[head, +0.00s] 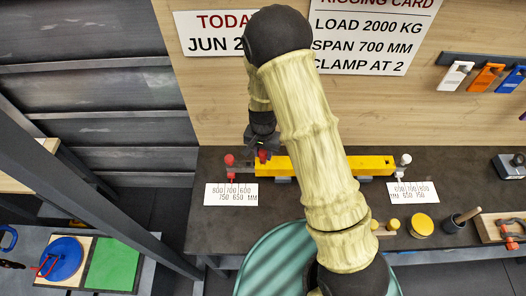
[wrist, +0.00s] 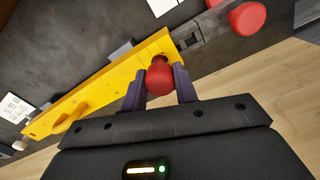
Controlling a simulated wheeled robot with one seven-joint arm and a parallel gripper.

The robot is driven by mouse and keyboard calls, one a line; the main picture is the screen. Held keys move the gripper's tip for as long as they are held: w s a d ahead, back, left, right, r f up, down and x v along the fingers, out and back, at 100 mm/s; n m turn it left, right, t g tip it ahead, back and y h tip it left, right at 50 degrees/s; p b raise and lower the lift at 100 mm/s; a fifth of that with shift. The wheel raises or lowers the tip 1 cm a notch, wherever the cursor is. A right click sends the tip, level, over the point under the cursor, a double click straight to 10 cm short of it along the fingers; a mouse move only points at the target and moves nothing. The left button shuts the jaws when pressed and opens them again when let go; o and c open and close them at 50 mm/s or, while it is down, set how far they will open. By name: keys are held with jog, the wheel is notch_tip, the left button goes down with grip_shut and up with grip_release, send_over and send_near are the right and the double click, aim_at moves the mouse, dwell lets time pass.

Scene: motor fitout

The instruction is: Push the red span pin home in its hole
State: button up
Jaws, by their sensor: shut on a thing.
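The red span pin (wrist: 159,76) shows as a red knob between my gripper's fingers (wrist: 160,88) in the wrist view. My gripper is shut on it. The knob is at the edge of the yellow beam (wrist: 95,92), near the end with the grey sliding bar (wrist: 190,38). How deep the pin sits in its hole is hidden. In the head view my gripper (head: 263,148) is over the left end of the yellow beam (head: 372,165), with a bit of red below it. A separate red end piece (head: 229,160) stands left of it, also seen in the wrist view (wrist: 247,17).
Scale cards lie in front of the beam's left (head: 231,194) and right (head: 413,193) ends. A white end piece (head: 404,160) is at the right. Yellow knobs, a round yellow tin (head: 420,225) and a dark cup (head: 453,223) stand at the front right. A wooden wall with signs is behind.

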jog(key=shift+f, duration=0.4)
jog(key=o, duration=1)
jog(key=shift+o, duration=0.2)
jog(key=shift+r, duration=0.1)
notch_tip(320, 180, up, 17)
jog(key=b, duration=0.3)
jog(key=shift+r, duration=0.15)
jog(key=s+d+n+t, duration=0.2)
jog(key=s+d+n, duration=0.2)
jog(key=s+d, duration=0.8)
jog(key=shift+s+d+t, duration=0.15)
jog(key=shift+d+t, duration=0.15)
jog(key=shift+d, duration=0.45)
